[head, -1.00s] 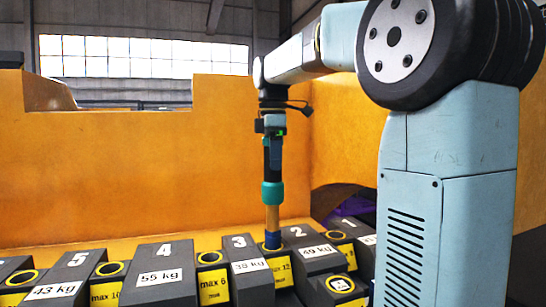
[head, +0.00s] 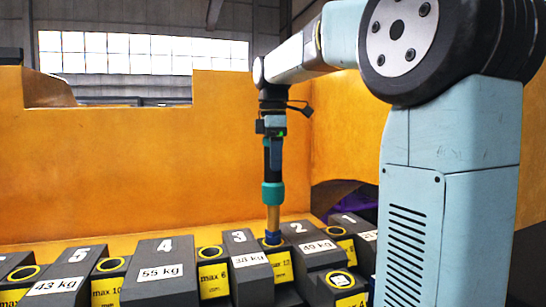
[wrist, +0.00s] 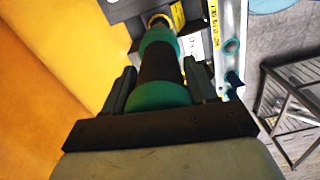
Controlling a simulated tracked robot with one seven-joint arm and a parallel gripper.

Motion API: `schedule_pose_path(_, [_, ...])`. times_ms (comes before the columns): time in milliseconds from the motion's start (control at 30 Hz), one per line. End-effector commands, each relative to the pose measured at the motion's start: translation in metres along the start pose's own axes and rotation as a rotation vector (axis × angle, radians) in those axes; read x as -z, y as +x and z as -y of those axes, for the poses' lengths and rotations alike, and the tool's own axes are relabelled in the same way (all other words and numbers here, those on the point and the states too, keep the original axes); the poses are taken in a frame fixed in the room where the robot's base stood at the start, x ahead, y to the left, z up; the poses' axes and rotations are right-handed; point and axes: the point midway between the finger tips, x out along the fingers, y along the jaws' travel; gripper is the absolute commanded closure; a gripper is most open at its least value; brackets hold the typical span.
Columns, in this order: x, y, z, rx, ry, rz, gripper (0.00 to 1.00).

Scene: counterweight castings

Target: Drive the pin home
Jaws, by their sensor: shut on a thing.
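My gripper (head: 273,148) is shut on a long upright pin-like rod with a dark grip, a teal collar (head: 272,193), a tan shaft (head: 272,217) and a blue lower end (head: 272,238). The blue end is at the yellow-ringed socket between castings 3 and 2, above a yellow "max 12" label (head: 281,265). I cannot tell how deep it sits. In the wrist view my gripper (wrist: 160,92) has a finger on each side of the rod's dark section (wrist: 160,63), between two teal bands. The rod's far end points at the socket's yellow ring (wrist: 158,20).
Numbered dark castings stand in a row: casting 4 (head: 163,270), casting 3 (head: 246,258), casting 2 (head: 304,247), casting 1 (head: 352,226). Other yellow-ringed sockets lie between them, one by a "max 6" label (head: 212,280). A tall orange wall (head: 140,165) stands behind. A metal frame (wrist: 290,100) shows at right.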

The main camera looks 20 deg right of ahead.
Motion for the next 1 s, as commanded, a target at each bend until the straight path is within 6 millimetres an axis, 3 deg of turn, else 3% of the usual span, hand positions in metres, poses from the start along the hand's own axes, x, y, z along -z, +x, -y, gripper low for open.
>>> schedule_pose_path(1000, [0.001,0.011,0.0,0.0,0.0,0.0,1.0])
